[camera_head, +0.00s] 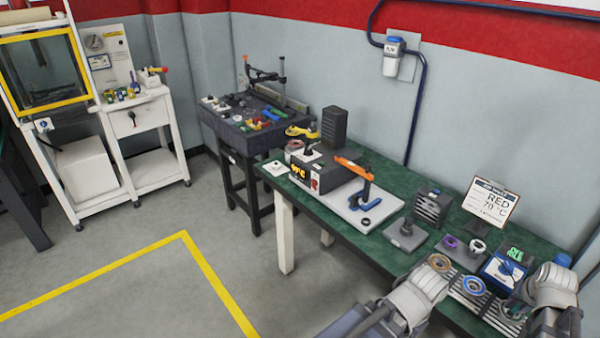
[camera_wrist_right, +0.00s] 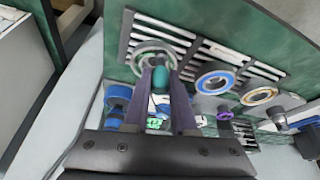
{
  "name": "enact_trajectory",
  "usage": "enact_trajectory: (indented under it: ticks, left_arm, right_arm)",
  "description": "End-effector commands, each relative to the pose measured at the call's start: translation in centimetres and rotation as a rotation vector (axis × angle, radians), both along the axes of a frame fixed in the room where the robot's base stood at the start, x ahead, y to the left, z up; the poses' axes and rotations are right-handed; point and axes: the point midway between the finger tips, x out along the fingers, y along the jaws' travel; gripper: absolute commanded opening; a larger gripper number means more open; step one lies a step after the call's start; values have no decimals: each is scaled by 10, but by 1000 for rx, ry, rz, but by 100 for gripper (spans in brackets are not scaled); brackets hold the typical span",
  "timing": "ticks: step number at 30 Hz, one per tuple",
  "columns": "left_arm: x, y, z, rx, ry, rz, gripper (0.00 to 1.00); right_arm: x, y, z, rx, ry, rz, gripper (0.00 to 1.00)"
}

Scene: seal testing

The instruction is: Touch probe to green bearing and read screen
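The green-ringed bearing (camera_wrist_right: 153,60) lies on a slotted rack (camera_wrist_right: 200,46) in the right wrist view. My right gripper (camera_wrist_right: 165,75) is in front of it, its two dark fingers closed around a teal probe (camera_wrist_right: 161,80). The probe tip overlaps the bearing's near edge in this view; I cannot tell whether they touch. The blue meter (camera_head: 503,271) stands on the bench at the right with green digits on its screen (camera_head: 515,254), too small to read. My left arm's fingers cannot be made out.
A blue-ringed bearing (camera_head: 474,286) and a tan-ringed bearing (camera_head: 440,263) lie on the same rack. A sign (camera_head: 492,202) reads RED 70 °C. A grey plate (camera_head: 405,236), a dark block (camera_head: 432,207) and an orange-handled press (camera_head: 355,168) occupy the green bench.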

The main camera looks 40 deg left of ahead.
Motion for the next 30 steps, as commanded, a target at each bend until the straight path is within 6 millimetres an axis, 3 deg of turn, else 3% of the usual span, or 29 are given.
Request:
enact_trajectory:
  ticks: [1,10,20,30]
  left_arm:
    - [0,0,0,0,0,0,0]
    - [0,0,0,0,0,0,0]
    - [0,0,3,0,0,0,0]
    - [0,0,31,0,0,0,0]
  right_arm:
    - [0,0,0,0,0,0,27]
    - [0,0,0,0,0,0,60]
    - [0,0,3,0,0,0,60]
    - [0,0,31,0,0,0,60]
